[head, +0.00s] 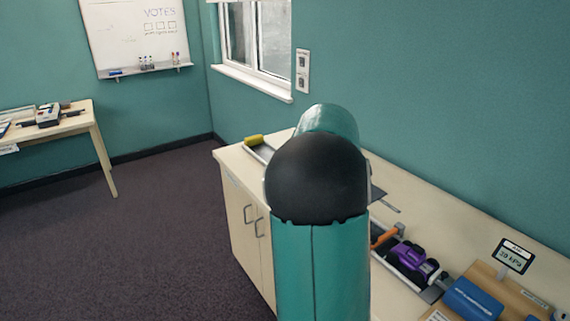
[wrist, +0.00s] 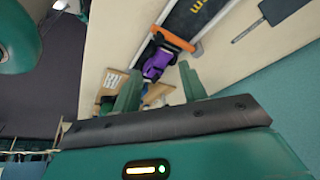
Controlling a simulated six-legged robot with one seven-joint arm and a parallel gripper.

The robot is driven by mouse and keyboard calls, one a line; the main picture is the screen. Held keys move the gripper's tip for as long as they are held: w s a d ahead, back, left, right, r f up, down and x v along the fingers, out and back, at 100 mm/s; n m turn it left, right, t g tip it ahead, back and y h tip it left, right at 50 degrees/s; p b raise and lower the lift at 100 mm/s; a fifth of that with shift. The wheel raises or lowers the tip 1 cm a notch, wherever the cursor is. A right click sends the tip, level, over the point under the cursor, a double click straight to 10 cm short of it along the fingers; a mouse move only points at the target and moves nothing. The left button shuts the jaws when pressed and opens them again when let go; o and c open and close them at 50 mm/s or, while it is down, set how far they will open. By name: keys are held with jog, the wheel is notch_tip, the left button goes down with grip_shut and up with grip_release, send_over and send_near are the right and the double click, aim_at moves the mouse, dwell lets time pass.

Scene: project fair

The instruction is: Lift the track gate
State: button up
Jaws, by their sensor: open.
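The track gate looks to be the orange bar (head: 388,237) across the track, just behind a purple toy car (head: 410,257). In the wrist view the orange gate (wrist: 174,40) crosses the dark track (wrist: 192,16), with the purple car (wrist: 155,66) close to it. My gripper (wrist: 160,69) is open, its two green fingers apart with nothing held between them. The fingers point toward the car and gate; I cannot tell the height above them. In the head view my arm hides the gripper and part of the track.
The track lies on a long pale counter (head: 240,160) along the wall. A blue block (head: 472,298) and a small display sign (head: 514,255) stand near the car. A yellow item (head: 254,140) sits at the far end. Open carpet (head: 130,240) lies left of the counter.

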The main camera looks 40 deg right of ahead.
jog(key=w+a+r+n+t, duration=0.1)
jog(key=a+n+t, duration=0.1)
jog(key=a+n, duration=0.5)
jog(key=w+a+r+n+t+y, duration=0.1)
jog(key=a+n, duration=0.6)
jog(key=a, duration=1.1)
jog(key=w+a+r+n+t+y, duration=0.1)
jog(key=a+n+t, duration=0.4)
jog(key=a, duration=0.7)
jog(key=r+n, duration=0.1)
jog(key=n, duration=0.1)
jog(key=shift+w+a+r+n, duration=0.2)
jog(key=shift+r+n, duration=0.2)
jog(key=s+a+n, duration=0.1)
jog(key=a+n, duration=0.1)
jog(key=s+a+f+n+t, duration=0.1)
jog(key=s+a+n, duration=0.1)
jog(key=a, duration=0.1)
jog(key=s+a+n, duration=0.1)
jog(key=a+n, duration=0.1)
jog(key=a, duration=0.1)
jog(key=shift+s+a+f+n+y, duration=0.1)
jog(key=shift+s+f+n+y, duration=0.1)
jog(key=shift+s+n+y, duration=0.15)
jog(key=shift+c, duration=0.9)
jog(key=shift+a+f, duration=0.1)
jog(key=shift+a, duration=0.05)
jog(key=c, duration=0.7)
grip_shut()
jog(key=shift+w, duration=0.1)
